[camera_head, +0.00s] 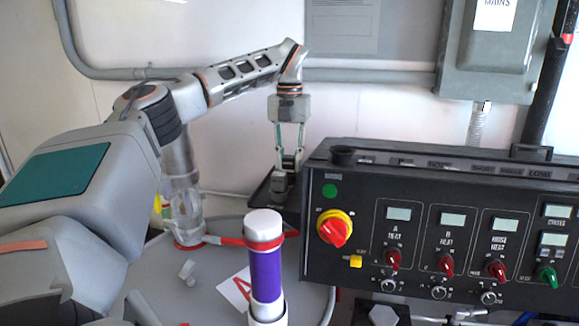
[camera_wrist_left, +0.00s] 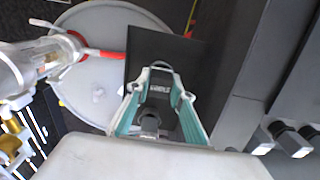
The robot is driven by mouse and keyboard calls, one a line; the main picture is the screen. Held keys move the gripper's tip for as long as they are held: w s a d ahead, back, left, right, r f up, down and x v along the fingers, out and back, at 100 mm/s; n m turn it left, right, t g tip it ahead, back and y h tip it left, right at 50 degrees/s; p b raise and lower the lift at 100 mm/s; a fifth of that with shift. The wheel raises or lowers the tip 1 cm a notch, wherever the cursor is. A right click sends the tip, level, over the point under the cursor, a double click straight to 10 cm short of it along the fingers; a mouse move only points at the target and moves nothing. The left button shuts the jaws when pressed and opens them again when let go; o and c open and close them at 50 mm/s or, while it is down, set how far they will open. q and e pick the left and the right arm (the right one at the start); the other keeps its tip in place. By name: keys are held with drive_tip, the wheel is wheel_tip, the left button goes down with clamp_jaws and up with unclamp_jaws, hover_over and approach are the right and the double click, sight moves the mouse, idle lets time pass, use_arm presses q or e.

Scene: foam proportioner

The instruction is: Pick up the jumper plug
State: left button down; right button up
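My left gripper (camera_head: 287,168) points down at the back, left of the black control panel. Its two teal-edged fingers also show in the left wrist view (camera_wrist_left: 160,88). Between them is a small dark plug-like piece with a pale label (camera_wrist_left: 159,89), which looks like the jumper plug. A short grey cylinder (camera_wrist_left: 150,124) is beside it, nearer the wrist. In the head view a small grey part (camera_head: 280,182) shows just under the fingertips. The fingers stand either side of the dark piece; whether they touch it is unclear. My right gripper is not in view.
A dark flat plate (camera_wrist_left: 160,45) lies below the gripper. The control panel (camera_head: 440,235) with knobs and displays stands close on the right. A white-capped purple cylinder (camera_head: 264,270) stands in front. A clear cylinder (camera_head: 186,215) is to the left, on a round grey surface (camera_head: 215,265).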

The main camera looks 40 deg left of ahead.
sight(289, 157)
use_arm(q)
drive_tip(key=shift+r, duration=0.1)
wheel_tip(289, 157, up, 15)
idle(0.9)
